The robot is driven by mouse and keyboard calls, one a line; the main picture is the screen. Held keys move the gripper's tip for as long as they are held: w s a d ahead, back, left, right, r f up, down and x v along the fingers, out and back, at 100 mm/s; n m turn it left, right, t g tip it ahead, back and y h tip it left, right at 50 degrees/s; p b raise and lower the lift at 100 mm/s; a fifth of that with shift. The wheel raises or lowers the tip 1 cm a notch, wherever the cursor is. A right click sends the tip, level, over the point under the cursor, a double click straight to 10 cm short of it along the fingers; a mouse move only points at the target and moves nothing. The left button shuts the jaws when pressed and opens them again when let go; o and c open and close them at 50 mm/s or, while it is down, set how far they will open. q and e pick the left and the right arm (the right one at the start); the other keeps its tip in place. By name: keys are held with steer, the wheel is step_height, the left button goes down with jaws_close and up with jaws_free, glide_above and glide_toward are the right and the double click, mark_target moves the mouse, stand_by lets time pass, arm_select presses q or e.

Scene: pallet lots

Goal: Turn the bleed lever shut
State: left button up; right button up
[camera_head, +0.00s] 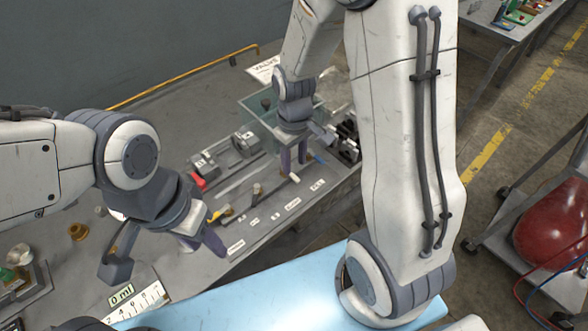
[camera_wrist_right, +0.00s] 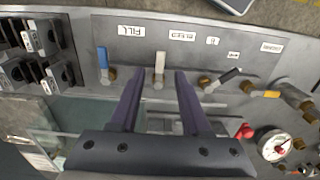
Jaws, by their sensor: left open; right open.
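A white-handled lever (camera_wrist_right: 159,65) on a brass stem stands out from the panel in the right wrist view. It lies between my right gripper's fingertips (camera_wrist_right: 154,74), with a gap on both sides. The label beside it (camera_wrist_right: 182,35) seems to read BLEED, but the print is small. The white lever (camera_head: 294,178) also shows in the head view, just under my right gripper (camera_head: 293,165), which is open. My left gripper (camera_head: 203,244) is open and empty above the bench's front left.
A blue lever (camera_wrist_right: 102,58) stands on one side of the white lever, and a black lever (camera_wrist_right: 224,77) and a yellow lever (camera_wrist_right: 268,94) on the other. A pressure gauge (camera_wrist_right: 274,145) sits near the red knob (camera_wrist_right: 244,131). A brass part (camera_head: 78,231) stands at left.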

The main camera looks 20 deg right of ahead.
mark_target(294, 177)
steer(key=shift+f, duration=2.1)
jaws_close()
